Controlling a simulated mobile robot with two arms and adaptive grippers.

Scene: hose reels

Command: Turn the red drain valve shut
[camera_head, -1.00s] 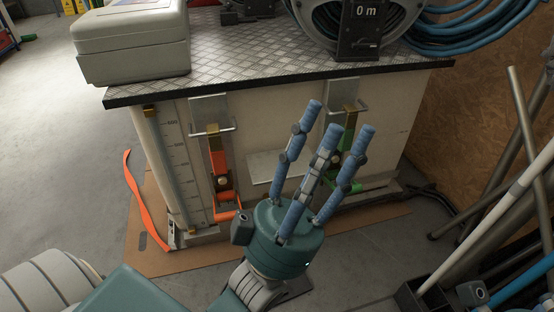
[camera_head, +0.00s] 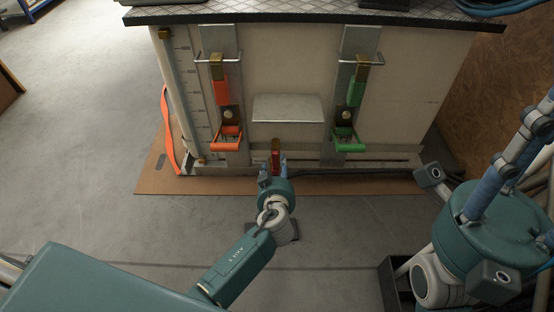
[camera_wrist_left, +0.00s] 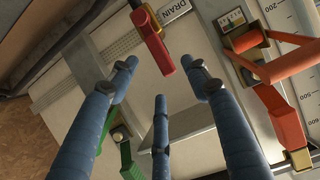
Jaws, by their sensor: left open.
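The red drain valve handle (camera_head: 275,154) sits low on the front of the white tank, below a small metal shelf. In the left wrist view the red handle (camera_wrist_left: 153,42) hangs beside a DRAIN label, on a brass fitting. My left gripper (camera_head: 273,168) is just in front of it, open, fingers pointing at the tank. In the wrist view the blue fingers (camera_wrist_left: 160,75) are spread, with the handle's end close to the gap between two tips; contact cannot be told. My right gripper (camera_head: 512,165) is at the right, fingers raised, partly cut off.
An orange-red lever (camera_head: 226,135) on the left and a green lever (camera_head: 346,135) on the right flank the metal shelf (camera_head: 287,108). A cardboard sheet (camera_head: 330,187) lies under the tank. Pipes stand at the right.

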